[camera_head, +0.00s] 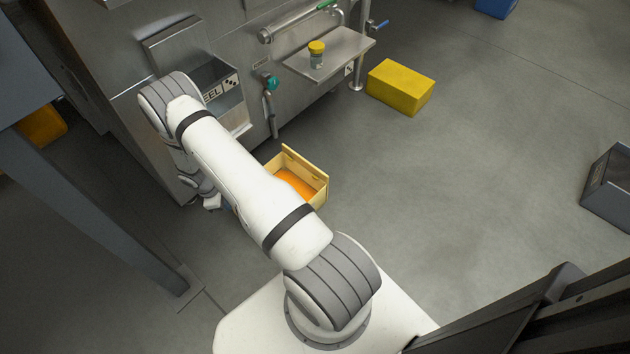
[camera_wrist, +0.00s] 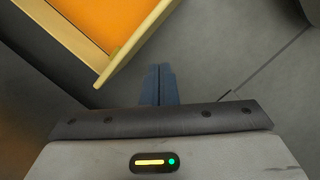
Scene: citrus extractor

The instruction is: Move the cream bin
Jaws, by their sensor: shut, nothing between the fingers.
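The cream bin (camera_head: 318,187) stands on the floor beside the steel machine, partly hidden behind my arm in the head view. It holds something orange, level inside. In the wrist view its cream rim (camera_wrist: 137,44) and orange contents (camera_wrist: 112,18) fill the top left. My gripper (camera_wrist: 159,72) shows in the wrist view with its two dark blue fingers together and nothing between them. The fingers are just to the right of the bin's near corner, with floor visible around them.
The steel machine (camera_head: 130,80) stands along the left and back. Its shelf (camera_head: 345,50) carries a yellow-lidded jar (camera_head: 316,55). A yellow box (camera_head: 400,87) sits on the floor beyond the bin. A dark bin (camera_head: 610,185) stands at the right edge. The floor between is clear.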

